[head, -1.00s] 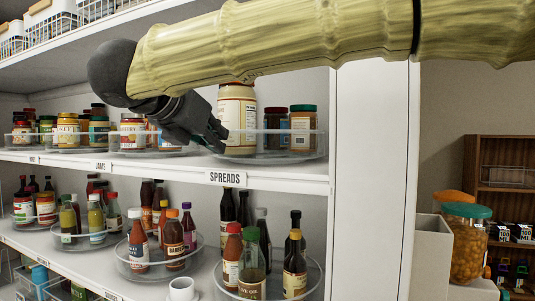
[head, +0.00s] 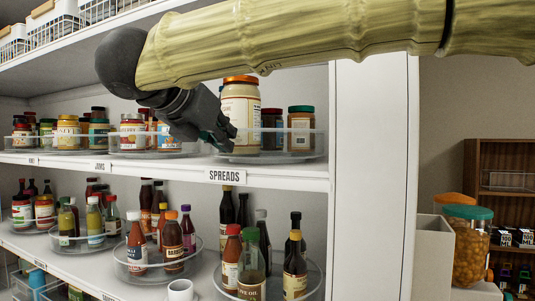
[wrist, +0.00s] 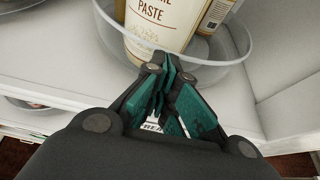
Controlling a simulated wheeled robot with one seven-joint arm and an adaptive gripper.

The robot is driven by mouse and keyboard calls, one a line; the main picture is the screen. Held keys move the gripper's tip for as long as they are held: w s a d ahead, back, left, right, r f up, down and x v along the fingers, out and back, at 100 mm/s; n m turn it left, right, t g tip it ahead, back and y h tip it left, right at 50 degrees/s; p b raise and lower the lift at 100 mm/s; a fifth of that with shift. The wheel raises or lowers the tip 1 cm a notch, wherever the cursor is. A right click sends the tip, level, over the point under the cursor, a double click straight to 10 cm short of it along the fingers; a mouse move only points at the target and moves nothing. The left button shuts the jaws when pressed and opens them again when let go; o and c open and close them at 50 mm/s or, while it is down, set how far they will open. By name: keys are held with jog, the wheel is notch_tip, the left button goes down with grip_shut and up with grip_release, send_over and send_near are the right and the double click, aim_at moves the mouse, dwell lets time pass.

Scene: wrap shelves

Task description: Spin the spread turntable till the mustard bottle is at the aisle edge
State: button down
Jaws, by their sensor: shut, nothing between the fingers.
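The spreads turntable (head: 300,155) is a clear round tray on the shelf above the SPREADS label. At its front left stands a large cream jar (head: 240,112) with an orange lid; its label reads PASTE in the wrist view (wrist: 160,25). Behind to the right stand a dark jar (head: 271,128) and a brown jar with a green lid (head: 301,130). I cannot make out a mustard bottle on it. My gripper (head: 231,140) is shut and empty at the tray's front left rim, close to the cream jar. In the wrist view its fingertips (wrist: 165,68) overlap the clear rim; contact is unclear.
A jams turntable (head: 150,153) with several jars stands to the left. The shelf lip (head: 285,180) runs below, and a white upright panel (head: 372,180) closes the right side. Turntables of bottles (head: 262,290) fill the shelf beneath.

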aim_at(267, 142)
jog(key=shift+d, duration=0.1)
jog(key=shift+s+d+b, duration=0.25)
jog(key=shift+d+b, duration=0.6)
jog(key=shift+d, duration=0.2)
jog(key=shift+s+d+b, duration=0.15)
jog(key=shift+d+b, duration=0.3)
jog(key=shift+d, duration=0.1)
jog(key=shift+s+d+b, duration=0.15)
jog(key=shift+d+b, duration=0.3)
jog(key=shift+d, duration=0.1)
jog(key=shift+d+r+b, duration=0.1)
jog(key=shift+d+b, duration=0.55)
jog(key=shift+d, duration=0.55)
